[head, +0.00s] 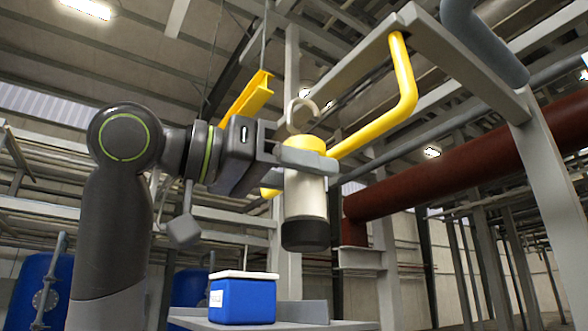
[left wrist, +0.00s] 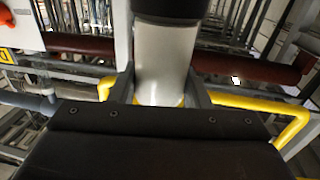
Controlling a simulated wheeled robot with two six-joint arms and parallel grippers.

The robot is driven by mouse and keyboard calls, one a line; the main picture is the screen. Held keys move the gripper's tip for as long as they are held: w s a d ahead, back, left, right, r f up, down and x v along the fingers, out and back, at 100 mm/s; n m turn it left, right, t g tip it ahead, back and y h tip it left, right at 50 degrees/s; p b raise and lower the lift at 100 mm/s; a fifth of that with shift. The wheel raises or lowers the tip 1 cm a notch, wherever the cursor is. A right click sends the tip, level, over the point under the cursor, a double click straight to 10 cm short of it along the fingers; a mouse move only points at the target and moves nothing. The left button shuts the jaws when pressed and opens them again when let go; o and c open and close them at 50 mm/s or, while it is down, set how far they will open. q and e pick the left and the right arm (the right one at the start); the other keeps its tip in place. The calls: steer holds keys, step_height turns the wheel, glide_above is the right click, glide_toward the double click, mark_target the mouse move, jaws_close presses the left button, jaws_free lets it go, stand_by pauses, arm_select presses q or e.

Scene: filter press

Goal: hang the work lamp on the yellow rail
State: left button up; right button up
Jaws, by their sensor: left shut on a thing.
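The work lamp (head: 305,195) has a pale cylindrical body, a yellow top, a dark lower end and a pale open hook (head: 301,110) on top. My left gripper (head: 308,161) is shut around its upper body and holds it upright in the air. The lamp body also shows between the fingers in the left wrist view (left wrist: 165,60). The yellow rail (head: 407,85) drops from an overhead beam, bends and runs behind the lamp. It also crosses the left wrist view (left wrist: 255,104). The hook appears apart from the rail; their depth gap is unclear. My right gripper is not in view.
A blue box with a white lid (head: 243,298) stands on a grey platform (head: 345,325) below the lamp. A grey overhead beam (head: 470,65) carries the rail's upper end. A yellow beam (head: 249,97) shows behind my wrist. A thick red pipe (head: 450,163) runs behind at right.

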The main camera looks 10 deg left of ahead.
arm_select(q)
steer(key=w+d+f, duration=0.2)
steer(key=w+d, duration=0.3)
steer(key=shift+w+d+f, duration=0.35)
steer(key=shift+w+d, duration=0.05)
stand_by(0.8)
stand_by(0.4)
steer(key=o, duration=1.2)
